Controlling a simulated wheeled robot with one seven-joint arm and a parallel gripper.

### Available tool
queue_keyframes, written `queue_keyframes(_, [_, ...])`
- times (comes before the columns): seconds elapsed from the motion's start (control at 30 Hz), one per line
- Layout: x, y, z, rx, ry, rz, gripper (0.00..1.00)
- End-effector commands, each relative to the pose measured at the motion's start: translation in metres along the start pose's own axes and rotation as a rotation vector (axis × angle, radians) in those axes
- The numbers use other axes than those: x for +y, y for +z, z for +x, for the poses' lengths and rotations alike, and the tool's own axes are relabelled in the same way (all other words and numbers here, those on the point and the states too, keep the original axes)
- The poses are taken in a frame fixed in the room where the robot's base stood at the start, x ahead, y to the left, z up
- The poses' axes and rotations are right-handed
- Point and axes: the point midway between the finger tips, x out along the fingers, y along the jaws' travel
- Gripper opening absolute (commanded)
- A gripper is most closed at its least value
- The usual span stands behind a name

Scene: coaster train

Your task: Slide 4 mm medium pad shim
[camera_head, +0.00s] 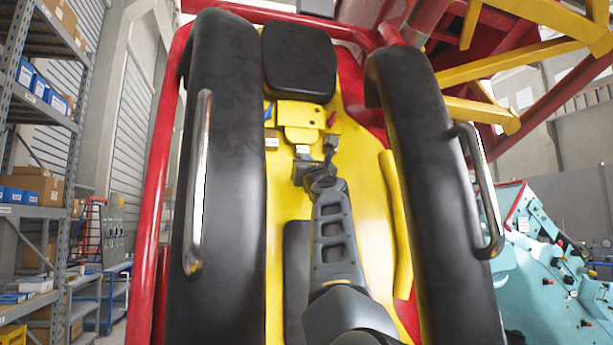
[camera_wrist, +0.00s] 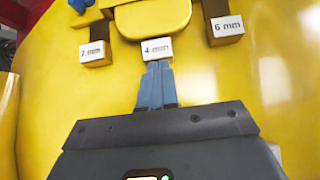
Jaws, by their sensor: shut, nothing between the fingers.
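The 4 mm shim (camera_wrist: 157,49) shows its white label at the middle of the wrist view, under a rounded yellow pad (camera_wrist: 152,18). My gripper (camera_wrist: 157,66) is shut and empty. Its blue-grey fingertips are at the lower edge of that label; I cannot tell whether they touch it. A shim (camera_wrist: 96,52) with a label that looks like 2 mm is to the left. The 6 mm shim (camera_wrist: 227,28) is to the right. In the head view, my gripper (camera_head: 304,160) is just below the small yellow assembly (camera_head: 302,118) on the seat back.
Two thick black restraints (camera_head: 228,180) and (camera_head: 425,190) with metal handles flank my arm. A black headrest (camera_head: 299,62) is above. The yellow seat panel (camera_wrist: 60,100) surrounds the shims. Shelves (camera_head: 45,120) stand at far left, and turquoise equipment (camera_head: 540,265) at right.

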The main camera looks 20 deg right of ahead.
Motion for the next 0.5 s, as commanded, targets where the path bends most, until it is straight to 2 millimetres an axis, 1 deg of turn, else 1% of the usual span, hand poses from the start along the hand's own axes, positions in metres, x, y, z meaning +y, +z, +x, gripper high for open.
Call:
queue_keyframes(0.03, [0.001,0.007,0.002,-0.008,0.000,0.000,0.00])
queue_keyframes(0.27, [0.001,0.009,0.003,-0.011,0.001,-0.001,0.00])
queue_keyframes(0.37, [0.001,0.004,-0.001,-0.011,0.001,-0.001,0.00])
queue_keyframes(0.47, [0.002,-0.010,-0.009,-0.008,0.000,0.001,0.00])
queue_keyframes(0.5, [0.002,-0.018,-0.014,-0.006,0.000,0.000,0.00])
